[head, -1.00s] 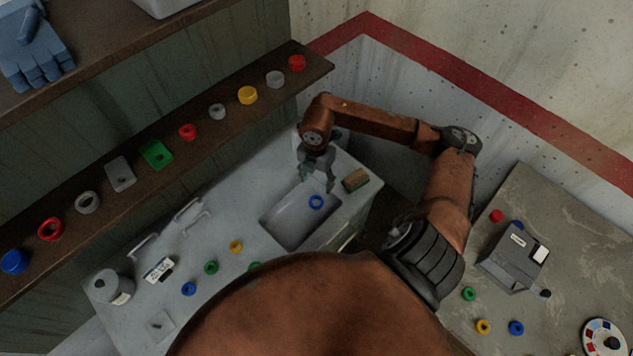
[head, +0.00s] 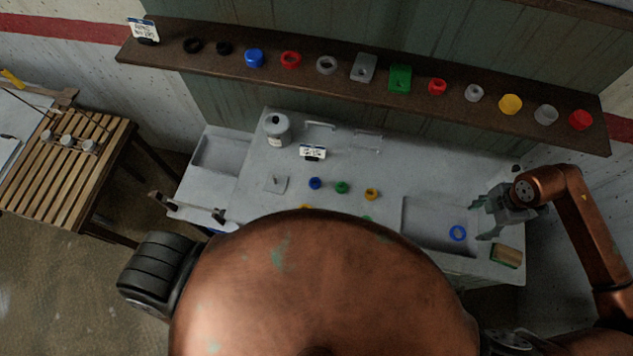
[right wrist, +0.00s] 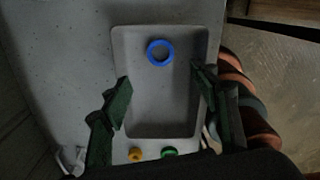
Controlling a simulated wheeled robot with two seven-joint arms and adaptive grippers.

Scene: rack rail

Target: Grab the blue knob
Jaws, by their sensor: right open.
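A blue knob (head: 254,58) sits on the brown wall shelf, between a black ring and a red knob. A blue ring-shaped knob (head: 457,233) lies in the sunken basin on the grey counter; it also shows in the right wrist view (right wrist: 160,52), near the basin's far end. A small blue knob (head: 315,183) stands on the counter beside a green one. My right gripper (head: 489,216) is above the basin's right side, open and empty. In the right wrist view its green fingers (right wrist: 160,88) are spread, with the blue ring ahead between them and apart from both.
A sponge (head: 506,255) lies right of the basin (head: 405,213). Green (head: 342,187) and yellow (head: 372,194) knobs and a grey canister (head: 277,130) stand on the counter. The shelf (head: 190,67) holds several coloured knobs. A slatted table (head: 60,180) is at left.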

